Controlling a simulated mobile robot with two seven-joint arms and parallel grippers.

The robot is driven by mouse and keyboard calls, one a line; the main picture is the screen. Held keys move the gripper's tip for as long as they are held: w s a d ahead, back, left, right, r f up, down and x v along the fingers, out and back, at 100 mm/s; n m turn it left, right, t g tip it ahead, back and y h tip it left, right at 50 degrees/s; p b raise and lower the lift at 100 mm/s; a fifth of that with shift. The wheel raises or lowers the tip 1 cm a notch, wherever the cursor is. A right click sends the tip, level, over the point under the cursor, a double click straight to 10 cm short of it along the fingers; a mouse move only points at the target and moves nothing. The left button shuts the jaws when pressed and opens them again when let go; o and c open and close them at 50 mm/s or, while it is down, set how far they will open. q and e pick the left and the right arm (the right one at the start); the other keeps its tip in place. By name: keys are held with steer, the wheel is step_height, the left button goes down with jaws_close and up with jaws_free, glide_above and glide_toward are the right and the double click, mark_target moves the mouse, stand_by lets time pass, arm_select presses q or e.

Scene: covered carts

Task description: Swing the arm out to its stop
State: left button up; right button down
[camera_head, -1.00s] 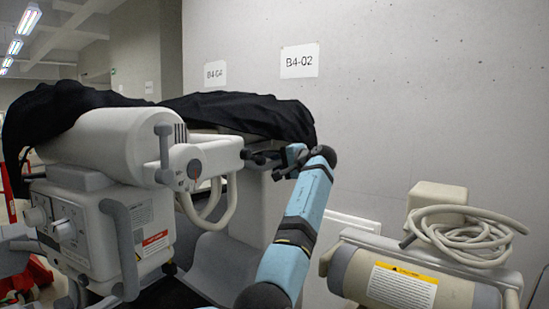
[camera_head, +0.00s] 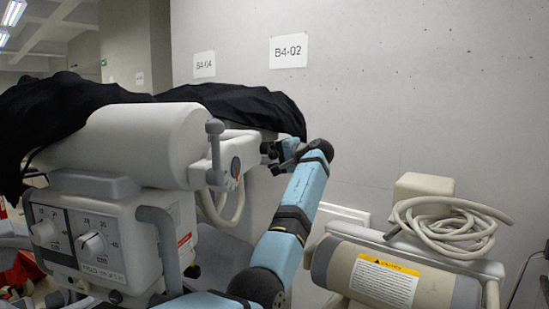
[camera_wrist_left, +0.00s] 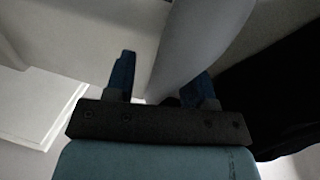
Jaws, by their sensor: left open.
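A pale machine has a thick cylinder (camera_head: 135,143) above a control box (camera_head: 100,240) with knobs. A pale arm (camera_head: 225,165) with an upright grey lever (camera_head: 214,150) joins the cylinder's right end. My left gripper (camera_head: 274,154) is at the right end of this pale arm, mostly side-on in the head view. In the left wrist view the gripper (camera_wrist_left: 160,85) is open, with a smooth pale bar (camera_wrist_left: 195,45) passing between its two blue fingers. I cannot tell whether the fingers touch the bar. My right gripper is not in view.
A black cover (camera_head: 245,105) drapes over the machine's back and far side. To the right stands another cart with a beige cylinder (camera_head: 375,275) and a coiled hose (camera_head: 450,225).

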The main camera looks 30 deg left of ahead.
arm_select(q)
steer(key=shift+d+r, duration=0.15)
steer(key=shift+d, duration=0.5)
steer(key=b+v, duration=0.2)
steer(key=v, duration=1)
steer(key=shift+s+d, duration=0.2)
